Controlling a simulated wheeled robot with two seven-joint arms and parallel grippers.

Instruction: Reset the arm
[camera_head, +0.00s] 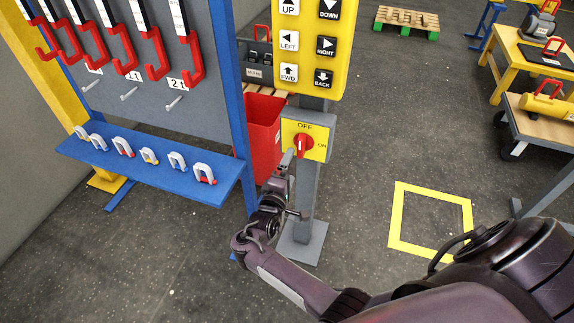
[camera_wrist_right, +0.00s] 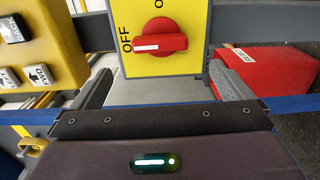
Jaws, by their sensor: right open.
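A red rotary switch (camera_head: 303,146) sits on a yellow plate marked OFF and ON, on a grey post. In the right wrist view, the white line on the red knob (camera_wrist_right: 160,44) points at the OFF mark. My right gripper (camera_head: 288,160) is close to the switch, just below and left of it in the head view. In the right wrist view, my right gripper (camera_wrist_right: 160,72) has its two fingers wide apart, with nothing between them and the knob ahead. My left gripper is not in view.
A yellow button panel (camera_head: 307,55) with direction keys stands above the switch. A blue rack (camera_head: 150,165) with shackles and red hooks stands at the left. A red bin (camera_head: 264,125) is behind the post. A yellow floor square (camera_head: 397,215) and open floor lie right.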

